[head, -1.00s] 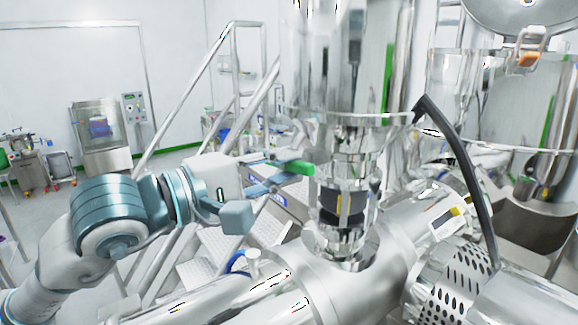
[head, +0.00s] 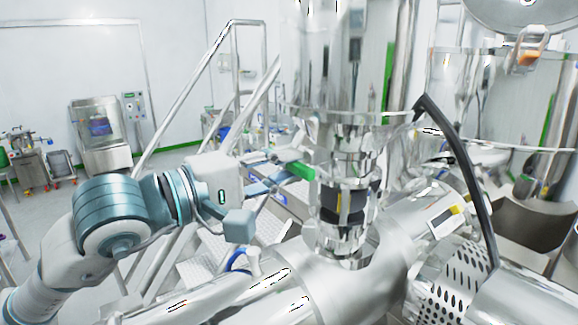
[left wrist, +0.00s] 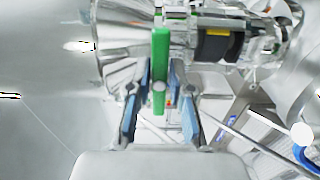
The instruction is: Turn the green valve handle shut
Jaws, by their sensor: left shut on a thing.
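The green valve handle (head: 301,170) sticks out to the left of the steel valve body (head: 343,190), below the large steel vessel. It also shows upright in the left wrist view (left wrist: 160,72). My left gripper (head: 272,178) comes in from the left and is shut on the handle. In the left wrist view its two blue fingers (left wrist: 159,88) lie on either side of the handle. The handle's far end at the valve is partly hidden. My right gripper is not in view.
A steel vessel (head: 350,60) stands above the valve, with a wide horizontal steel pipe (head: 340,285) below. A black hose (head: 462,165) curves down on the right. Stair railings (head: 195,85) and steps stand behind my left arm. Open floor lies at the far left.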

